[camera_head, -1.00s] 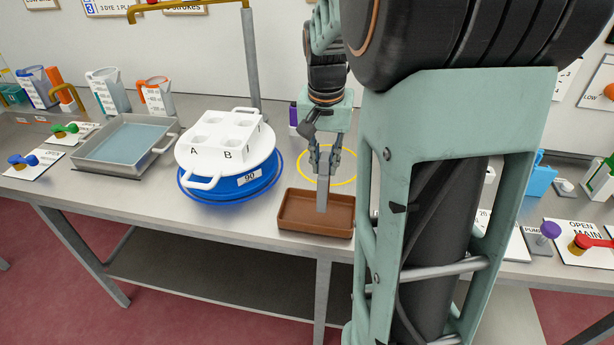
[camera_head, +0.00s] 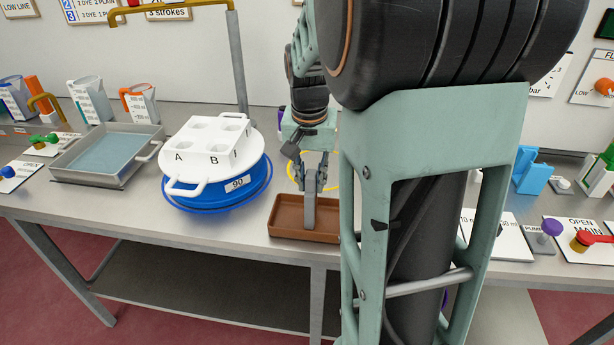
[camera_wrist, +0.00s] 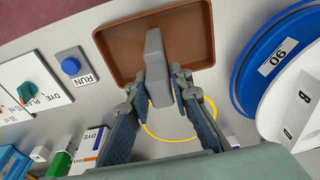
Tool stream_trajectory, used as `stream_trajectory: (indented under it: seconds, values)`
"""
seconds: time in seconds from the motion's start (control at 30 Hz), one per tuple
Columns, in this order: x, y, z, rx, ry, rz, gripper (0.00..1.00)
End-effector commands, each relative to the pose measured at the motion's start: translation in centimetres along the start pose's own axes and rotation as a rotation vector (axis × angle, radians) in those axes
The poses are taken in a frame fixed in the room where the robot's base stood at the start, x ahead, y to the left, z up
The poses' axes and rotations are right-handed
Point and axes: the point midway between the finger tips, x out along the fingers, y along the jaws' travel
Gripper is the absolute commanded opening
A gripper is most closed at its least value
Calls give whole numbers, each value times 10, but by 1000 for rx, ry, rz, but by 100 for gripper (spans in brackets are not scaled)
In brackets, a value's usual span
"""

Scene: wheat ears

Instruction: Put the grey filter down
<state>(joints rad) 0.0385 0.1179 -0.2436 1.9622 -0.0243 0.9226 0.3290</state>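The grey filter (camera_head: 309,213) is a narrow grey block, held upright with its lower end inside the brown tray (camera_head: 276,220). My gripper (camera_head: 311,181) is above the tray with its fingers around the upper part of the filter. In the wrist view, the filter (camera_wrist: 155,58) sits between the fingertips of my gripper (camera_wrist: 164,82), over the tray (camera_wrist: 122,42). The fingers look closed against its sides. I cannot tell whether its lower end touches the tray floor.
A white block lettered A and B (camera_head: 209,152) stands on a blue round base (camera_head: 218,195) left of the tray. A yellow ring (camera_wrist: 180,139) is marked on the bench beside the tray. A shallow basin (camera_head: 73,177) stands farther left. A blue RUN button (camera_wrist: 71,66) is near the tray.

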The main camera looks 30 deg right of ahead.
Motion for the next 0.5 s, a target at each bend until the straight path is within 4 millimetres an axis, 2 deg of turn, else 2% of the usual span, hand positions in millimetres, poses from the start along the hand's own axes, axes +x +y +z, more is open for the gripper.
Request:
stream_trajectory:
  seconds: [0.03,0.1,0.37,0.5]
  values:
    - [0,0,0,0,0,0,27]
    - [0,0,0,0,0,0,34]
    - [-1,0,0,0,0,0,34]
    - [-9,0,-2,0,3,-2,34]
